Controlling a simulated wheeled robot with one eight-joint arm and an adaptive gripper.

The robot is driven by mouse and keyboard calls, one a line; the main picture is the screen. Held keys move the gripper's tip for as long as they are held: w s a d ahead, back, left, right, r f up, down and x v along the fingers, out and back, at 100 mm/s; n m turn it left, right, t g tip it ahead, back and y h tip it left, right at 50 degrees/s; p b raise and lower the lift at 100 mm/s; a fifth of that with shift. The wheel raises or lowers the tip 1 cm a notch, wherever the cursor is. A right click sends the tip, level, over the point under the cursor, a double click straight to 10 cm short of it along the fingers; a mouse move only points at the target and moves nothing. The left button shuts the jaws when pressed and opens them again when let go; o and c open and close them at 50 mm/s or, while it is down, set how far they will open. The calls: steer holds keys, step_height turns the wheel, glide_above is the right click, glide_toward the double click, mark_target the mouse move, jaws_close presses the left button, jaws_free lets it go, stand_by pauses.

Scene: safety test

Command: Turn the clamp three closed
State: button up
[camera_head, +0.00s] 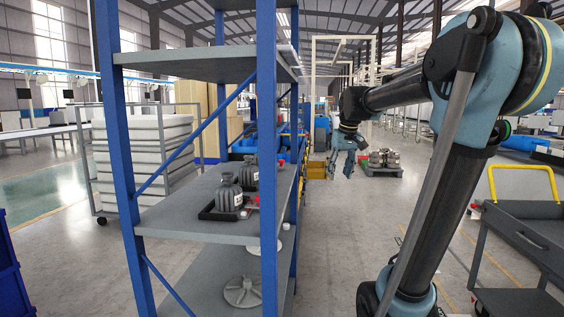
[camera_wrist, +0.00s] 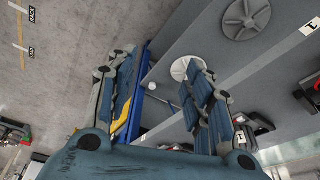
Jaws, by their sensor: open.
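My gripper (camera_head: 341,166) is in the air to the right of the blue-posted shelf in the head view, apart from it. In the wrist view my gripper (camera_wrist: 158,68) has its two fingers spread, with nothing between them. I cannot pick out a clamp marked three. Small red parts (camera_head: 257,200) lie beside the bottles on the middle shelf, too small to tell apart. In the wrist view, a black and red item (camera_wrist: 313,91) shows at the right edge, partly cut off. Its identity is unclear.
A grey round wheel-like part (camera_head: 242,291) lies on the lower shelf. A dark cart (camera_head: 520,235) stands at right. Floor between rack and cart is open, apart from my arm.

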steer(key=w+a+r+n, duration=0.1)
steer(key=w+a+r, duration=0.3)
steer(key=w, duration=0.6)
step_height(320, 180, up, 2)
steer(key=n+y, duration=0.2)
steer(key=n, duration=0.2)
glide_above(281, 164)
steer(key=s+d, duration=0.3)
steer(key=d, duration=0.1)
steer(key=x, duration=1.1)
steer(key=shift+w+f, duration=0.15)
steer(key=shift+w, duration=0.1)
steer(key=shift+a, duration=0.1)
steer(key=c, duration=1)
